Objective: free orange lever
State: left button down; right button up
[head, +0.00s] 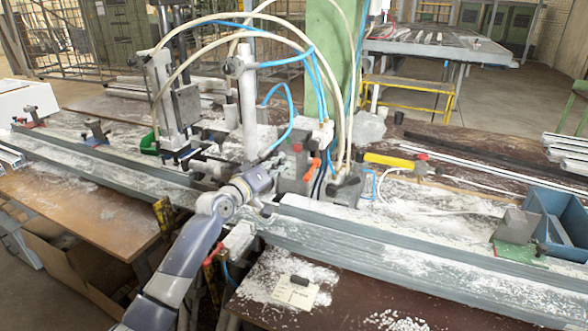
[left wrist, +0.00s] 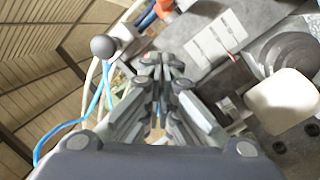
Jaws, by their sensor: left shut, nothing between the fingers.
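The orange lever (head: 312,170) is on the grey clamp block (head: 292,178) at the middle of the bench in the head view. An orange part (left wrist: 184,4), probably the same lever, shows at the top edge of the left wrist view, partly cut off. My left gripper (head: 276,168) is just left of the clamp block and lever, apart from the lever. Its fingers show in the left wrist view (left wrist: 162,72), shut and empty. What lies right behind the fingers is partly hidden. My right gripper is not in view.
White and blue hoses (head: 312,62) arch over the clamp area, close to my left gripper. A grey ball knob (left wrist: 103,46) shows left of the fingers in the wrist view. A long grey profile (head: 390,262) runs along the bench front. A blue bin (head: 566,222) stands at right.

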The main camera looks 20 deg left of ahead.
aim_at(312, 170)
pick_arm(q)
jog(key=w+d+f, duration=0.1)
jog(key=w+d+f+p, duration=0.1)
jog(key=d+f, duration=0.1)
jog(key=shift+w+d, duration=0.15)
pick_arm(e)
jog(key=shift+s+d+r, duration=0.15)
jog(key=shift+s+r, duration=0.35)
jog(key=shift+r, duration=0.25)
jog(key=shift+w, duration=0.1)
